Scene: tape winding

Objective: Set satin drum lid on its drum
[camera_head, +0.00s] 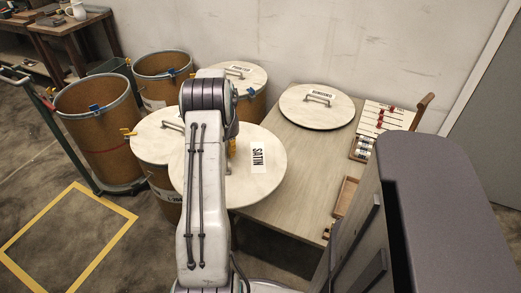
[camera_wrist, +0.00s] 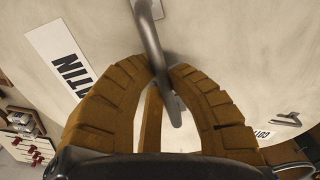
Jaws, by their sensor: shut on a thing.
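The satin drum lid (camera_head: 262,185) is a pale round disc with a white SATIN label. In the head view it hangs level by the table's left end, partly overlapping a lidded drum; my arm hides its left part. In the wrist view my gripper (camera_wrist: 162,75) is shut on the lid's grey bar handle (camera_wrist: 150,38), with the cut-off label beside it. Two fibre drums are open on top: one at the front left (camera_head: 97,148) and one behind it (camera_head: 158,90). I cannot read which drum is the satin one.
A lidded drum (camera_head: 155,178) stands left of my arm and another (camera_head: 252,108) behind it. The wooden table (camera_head: 300,150) holds another labelled lid (camera_head: 315,112), a rack (camera_head: 383,118) and a small box (camera_head: 346,195). A green cart handle and a yellow floor square (camera_head: 118,238) are at left.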

